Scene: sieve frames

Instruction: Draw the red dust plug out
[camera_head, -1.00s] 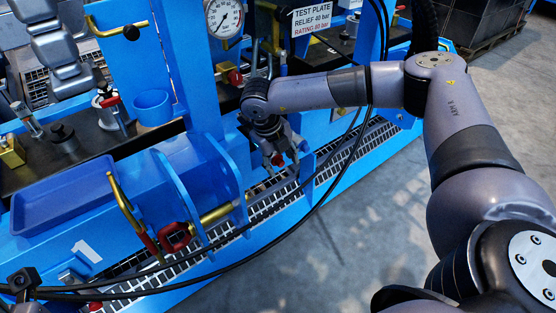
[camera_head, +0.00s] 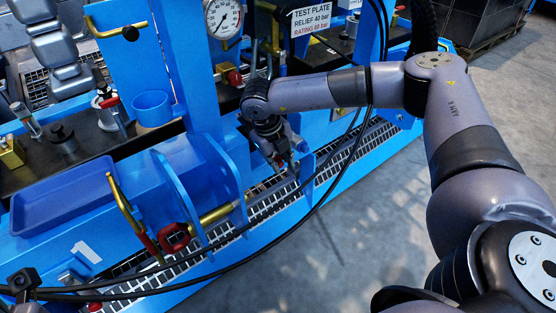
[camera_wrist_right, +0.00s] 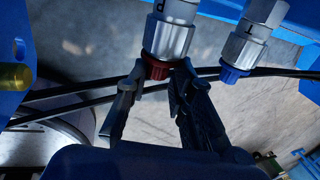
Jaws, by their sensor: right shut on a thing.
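The red dust plug (camera_wrist_right: 158,69) sits at the lower end of a metal coupling (camera_wrist_right: 169,36) marked P in the right wrist view. My right gripper (camera_wrist_right: 159,76) has its two fingertips on either side of the plug and is shut on it. A blue plug (camera_wrist_right: 234,75) sits on a second metal coupling (camera_wrist_right: 248,45) marked T, to the right and apart from the fingers. In the head view my right gripper (camera_head: 279,157) points down below the test plate, and the plug is mostly hidden there. My left gripper does not show clearly.
Black hoses (camera_head: 337,170) cross in front of the blue rig and pass behind the fingers in the wrist view. A blue upright plate (camera_head: 308,166) stands close right of my gripper. A blue cup (camera_head: 152,108) and tray (camera_head: 62,196) stand left. Open floor (camera_head: 385,215) lies right.

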